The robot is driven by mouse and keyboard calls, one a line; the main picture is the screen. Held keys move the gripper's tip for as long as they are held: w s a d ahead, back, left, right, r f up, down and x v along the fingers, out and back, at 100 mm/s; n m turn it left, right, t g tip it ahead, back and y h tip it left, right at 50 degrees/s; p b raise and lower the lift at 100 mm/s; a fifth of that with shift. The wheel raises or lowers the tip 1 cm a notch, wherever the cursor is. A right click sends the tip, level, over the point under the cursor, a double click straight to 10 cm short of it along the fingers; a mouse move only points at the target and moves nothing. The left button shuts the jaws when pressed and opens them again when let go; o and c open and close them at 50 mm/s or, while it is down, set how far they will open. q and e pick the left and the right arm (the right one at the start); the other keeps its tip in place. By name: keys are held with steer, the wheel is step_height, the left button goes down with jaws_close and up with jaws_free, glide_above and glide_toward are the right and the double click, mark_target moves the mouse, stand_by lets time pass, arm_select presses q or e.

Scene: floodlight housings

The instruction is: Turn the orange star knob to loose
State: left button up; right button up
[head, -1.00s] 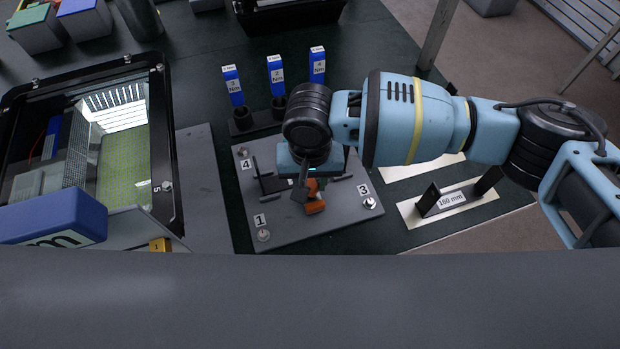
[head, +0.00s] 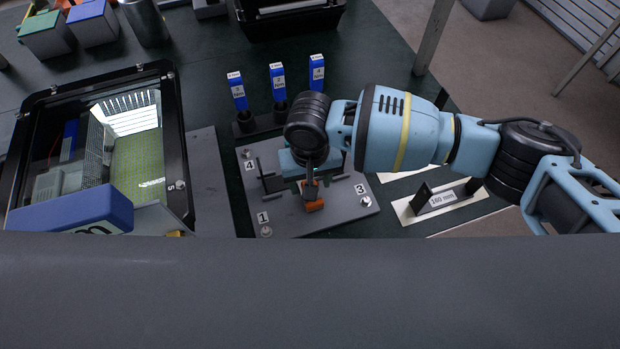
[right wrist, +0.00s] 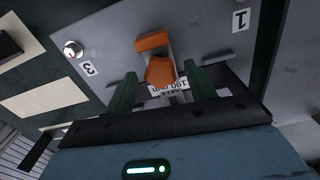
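The orange star knob (right wrist: 160,72) shows in the right wrist view, in front of a white label on the grey plate's fixture. An orange block (right wrist: 153,41) lies just beyond it; in the head view the block (head: 314,206) shows below my gripper. My right gripper (right wrist: 159,76) is open, its two green fingers apart on either side of the knob, with gaps visible. In the head view my right gripper (head: 310,188) is over the fixture and hides the knob. My left gripper is not in view.
The grey plate (head: 340,215) carries numbered corners and dark bars. Blue-labelled holders (head: 278,82) stand behind it. A framed floodlight housing (head: 176,150) is at left, with a large blue block (head: 75,208) in front. A 160 mm gauge (head: 440,199) lies at right.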

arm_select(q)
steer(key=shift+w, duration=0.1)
arm_select(e)
steer(key=shift+r, duration=0.55)
step_height(320, 180, up, 6)
steer(key=shift+p, duration=0.5)
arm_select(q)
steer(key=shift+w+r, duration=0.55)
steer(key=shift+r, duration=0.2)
arm_select(e)
steer(key=shift+r, duration=0.4)
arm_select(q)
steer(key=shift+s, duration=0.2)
arm_select(e)
steer(key=shift+s+f, duration=0.1)
